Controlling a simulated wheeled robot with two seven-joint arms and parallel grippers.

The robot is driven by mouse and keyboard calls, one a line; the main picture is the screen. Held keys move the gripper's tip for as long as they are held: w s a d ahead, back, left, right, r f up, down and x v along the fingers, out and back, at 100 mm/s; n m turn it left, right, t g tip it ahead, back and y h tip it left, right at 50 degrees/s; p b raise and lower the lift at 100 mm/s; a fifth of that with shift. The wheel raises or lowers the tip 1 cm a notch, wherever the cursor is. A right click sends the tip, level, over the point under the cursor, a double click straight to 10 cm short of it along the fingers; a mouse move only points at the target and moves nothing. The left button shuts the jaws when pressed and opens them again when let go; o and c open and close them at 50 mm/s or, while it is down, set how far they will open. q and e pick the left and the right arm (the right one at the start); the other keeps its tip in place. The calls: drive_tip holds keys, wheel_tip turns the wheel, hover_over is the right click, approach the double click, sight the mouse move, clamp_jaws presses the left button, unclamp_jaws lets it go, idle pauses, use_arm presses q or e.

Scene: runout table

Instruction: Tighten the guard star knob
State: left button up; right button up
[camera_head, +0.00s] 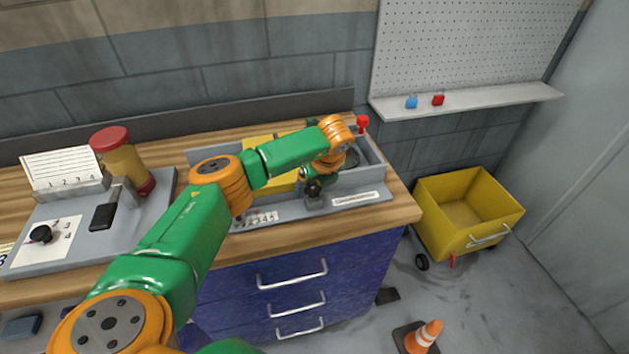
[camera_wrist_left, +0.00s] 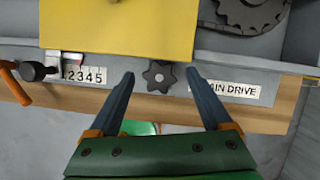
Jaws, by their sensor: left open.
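The guard star knob (camera_wrist_left: 159,76) is dark, with rounded lobes, at the lower edge of the yellow guard (camera_wrist_left: 120,28) in the left wrist view. My left gripper (camera_wrist_left: 160,73) is open, with one fingertip to each side of the knob in the picture. Gaps show between both fingertips and the knob; I cannot tell how far the tips are from it in depth. In the head view the yellow guard (camera_head: 286,183) is partly hidden behind my left arm, which reaches over the grey machine tray. My right gripper is not in view.
A "CHAIN DRIVE" label (camera_wrist_left: 226,89) lies right of the knob, with a dark toothed wheel (camera_wrist_left: 250,12) above. A counter (camera_wrist_left: 83,74) and an orange-handled lever (camera_wrist_left: 14,84) are left. A red ball knob (camera_head: 362,121) stands at the tray's back right. A yellow cart (camera_head: 430,222) is beside the bench.

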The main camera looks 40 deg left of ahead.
use_arm(q)
drive_tip(key=shift+d, duration=0.15)
drive_tip(key=shift+c, duration=0.6)
drive_tip(key=shift+s, duration=0.1)
clamp_jaws()
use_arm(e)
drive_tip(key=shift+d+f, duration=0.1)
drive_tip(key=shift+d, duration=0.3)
use_arm(q)
drive_tip(key=shift+m, duration=0.4)
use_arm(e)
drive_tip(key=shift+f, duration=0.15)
use_arm(q)
drive_tip(key=m+b, duration=0.1)
drive_tip(key=m+t+b, duration=0.1)
drive_tip(key=m, duration=0.1)
drive_tip(key=shift+s+a+h, duration=0.15)
drive_tip(key=shift+a+h, duration=0.05)
drive_tip(key=shift+h, duration=0.2)
drive_tip(key=shift+m+t+h+b, duration=0.4)
drive_tip(key=shift+m+b, duration=0.35)
drive_tip(key=shift+m, duration=0.35)
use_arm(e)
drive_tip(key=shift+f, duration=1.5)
use_arm(q)
drive_tip(key=shift+r, duration=0.1)
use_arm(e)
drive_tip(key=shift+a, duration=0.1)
